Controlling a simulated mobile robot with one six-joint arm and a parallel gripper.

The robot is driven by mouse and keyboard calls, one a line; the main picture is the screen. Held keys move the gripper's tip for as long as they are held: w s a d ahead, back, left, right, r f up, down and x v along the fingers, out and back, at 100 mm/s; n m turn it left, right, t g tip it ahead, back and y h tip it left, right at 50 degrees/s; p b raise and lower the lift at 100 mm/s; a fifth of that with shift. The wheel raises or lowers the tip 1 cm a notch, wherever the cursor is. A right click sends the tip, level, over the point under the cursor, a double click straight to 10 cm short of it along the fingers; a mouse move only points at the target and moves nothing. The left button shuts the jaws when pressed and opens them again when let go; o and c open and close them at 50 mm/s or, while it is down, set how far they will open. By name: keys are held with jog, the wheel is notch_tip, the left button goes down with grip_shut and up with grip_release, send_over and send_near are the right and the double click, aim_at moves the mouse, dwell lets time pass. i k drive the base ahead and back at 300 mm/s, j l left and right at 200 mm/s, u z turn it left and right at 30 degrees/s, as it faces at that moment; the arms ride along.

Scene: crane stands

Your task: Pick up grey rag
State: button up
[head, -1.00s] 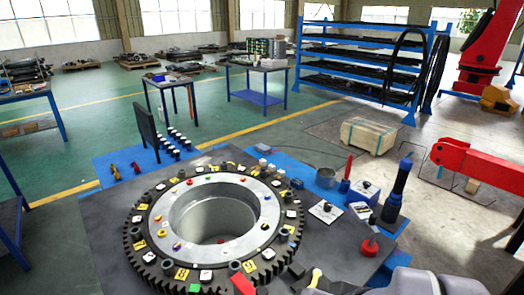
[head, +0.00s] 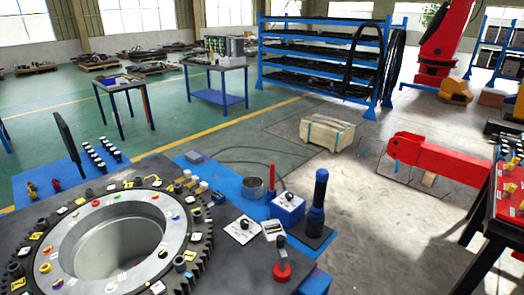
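A small flat grey piece (head: 195,157), which looks like the grey rag, lies on the blue mat (head: 228,182) at the back edge of the workbench. It is too small to make out its folds or texture. It lies behind the large toothed ring and to the left of a round metal can. My gripper is not in view.
The toothed ring (head: 180,232) fills the bench's left. Near the rag stand a metal can (head: 252,189), a red screwdriver (head: 272,178), a blue box (head: 287,208) and a tall dark-blue tool (head: 318,200). A red-topped table (head: 508,190) stands at right; floor between is mostly clear.

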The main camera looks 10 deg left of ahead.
aim_at(192, 156)
jog(key=i+l+u, duration=0.35)
jog(key=i+l, duration=0.55)
jog(key=i, duration=0.4)
jog(key=i+l+u, duration=0.35)
jog(key=i+l, duration=0.85)
jog(key=i+j+u, duration=0.3)
jog(key=u, duration=0.2)
jog(key=i+j+u, duration=0.1)
jog(key=i+u, duration=0.85)
jog(key=i+l+u, duration=0.1)
jog(key=i+u, duration=0.2)
jog(key=u, duration=0.2)
jog(key=i+l+u, duration=0.7)
jog(key=u, duration=0.25)
jog(key=i+u, duration=0.25)
jog(key=k, duration=0.05)
